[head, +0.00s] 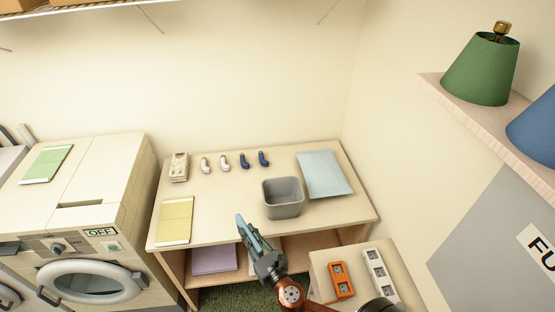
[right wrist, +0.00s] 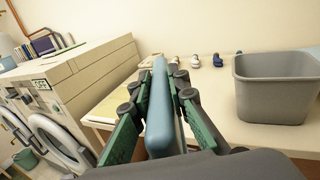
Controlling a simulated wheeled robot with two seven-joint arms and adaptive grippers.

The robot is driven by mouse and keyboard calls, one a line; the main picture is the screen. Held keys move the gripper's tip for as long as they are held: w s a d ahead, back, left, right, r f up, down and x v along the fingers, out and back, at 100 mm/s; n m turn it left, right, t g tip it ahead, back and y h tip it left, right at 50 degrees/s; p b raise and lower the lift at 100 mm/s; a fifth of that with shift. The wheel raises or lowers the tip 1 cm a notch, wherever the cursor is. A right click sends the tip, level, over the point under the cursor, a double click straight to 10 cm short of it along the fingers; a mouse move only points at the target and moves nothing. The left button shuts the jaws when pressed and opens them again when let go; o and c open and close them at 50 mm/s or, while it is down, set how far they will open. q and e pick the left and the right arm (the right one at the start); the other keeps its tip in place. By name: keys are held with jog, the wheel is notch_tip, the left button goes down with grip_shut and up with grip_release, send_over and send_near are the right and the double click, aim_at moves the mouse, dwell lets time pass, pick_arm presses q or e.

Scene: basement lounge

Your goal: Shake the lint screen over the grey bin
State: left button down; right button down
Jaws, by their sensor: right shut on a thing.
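The grey bin (head: 283,198) stands upright and open on the table, right of its middle. It also shows at the right of the right wrist view (right wrist: 278,92). My right gripper (head: 256,240) is at the table's front edge, to the front left of the bin and apart from it. It is shut on a slim blue piece, seen edge-on, which I take to be the lint screen (right wrist: 158,110). The fingers (right wrist: 157,100) lie on both sides of it. Its broad faces are mostly hidden. The screen is not over the bin. My left gripper is not in view.
The table (head: 228,215) also holds a light blue sheet (head: 324,174), a yellow one (head: 175,221), several small bottle-like things and a beige device (head: 179,166). A washer (head: 85,215) stands left. A low stand at front right bears orange (head: 341,280) and white (head: 380,275) socket blocks.

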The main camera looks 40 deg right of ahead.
jog(key=w+d+r+m+h+p, duration=0.1)
jog(key=w+d, duration=0.3)
jog(key=d, duration=0.4)
jog(key=w+d+r+m+g+h+p, duration=0.1)
jog(key=w+d+r+m+h+p, duration=0.1)
jog(key=d, duration=0.7)
jog(key=w+d+r+m+g+h+p, duration=0.1)
jog(key=w+d+r+m+h+p, duration=0.1)
jog(key=w+d, duration=0.5)
notch_tip(320, 180, up, 4)
jog(key=shift+d+f+h+p, duration=0.25)
jog(key=shift+d+h+p, duration=0.2)
jog(key=shift+d+h, duration=0.6)
jog(key=shift+w, duration=0.1)
notch_tip(320, 180, up, 5)
notch_tip(320, 180, down, 5)
jog(key=shift+a+r, duration=0.1)
